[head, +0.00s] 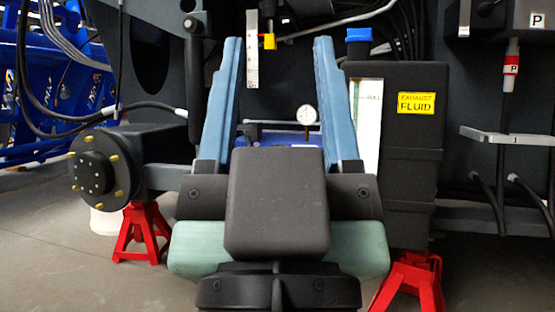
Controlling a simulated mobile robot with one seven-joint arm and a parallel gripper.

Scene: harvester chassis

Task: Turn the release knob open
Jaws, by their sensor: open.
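My gripper (279,45) is in the middle of the head view, its two blue fingers pointing away and wide apart, with nothing held between them. Seen between the fingers is a blue body (290,137), mostly hidden behind my gripper's dark housing. A round white dial gauge (305,115) stands upright on or just behind it. A small yellow-and-red part (269,41) hangs beside a pale marked strip (252,55), farther back. No part is clearly recognisable as the release knob; it may be hidden behind my gripper.
A black tank (411,160) with a blue cap (358,42) stands right of my gripper. A wheel hub (103,174) is at left. Red stands (142,232) are on the floor at both sides. A red-and-white fitting (511,65) hangs at right above a grey shelf (505,136).

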